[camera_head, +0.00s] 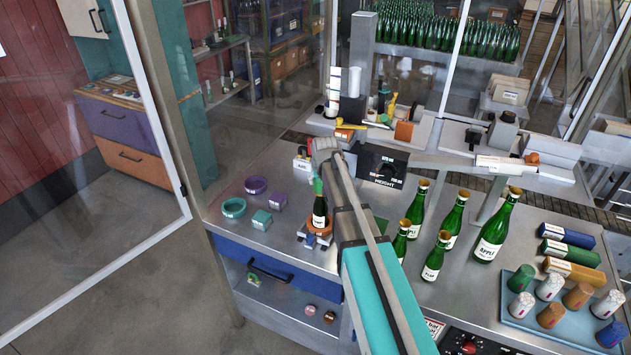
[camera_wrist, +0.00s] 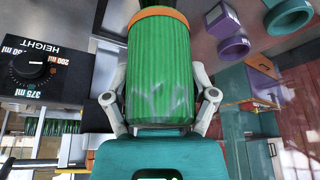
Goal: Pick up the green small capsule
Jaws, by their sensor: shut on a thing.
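The green ribbed capsule (camera_wrist: 160,70) fills the middle of the wrist view, with an orange band at its upper end in that picture. My gripper (camera_wrist: 160,98) is shut on it, one finger on each side. In the head view, the green capsule (camera_head: 318,186) shows at the top of a dark bottle (camera_head: 320,208) that stands in an orange holder on the bench. Whether the capsule touches the bottle or is apart from it is unclear. My arm hides part of that area.
A blue tray (camera_head: 520,316) with several green, white and orange capsules stands at the right. Several green bottles (camera_head: 490,235) stand right of my arm. A teal ring (camera_head: 233,207), a purple ring (camera_head: 256,185) and small boxes lie left of the holder. A height dial panel (camera_head: 385,165) stands behind.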

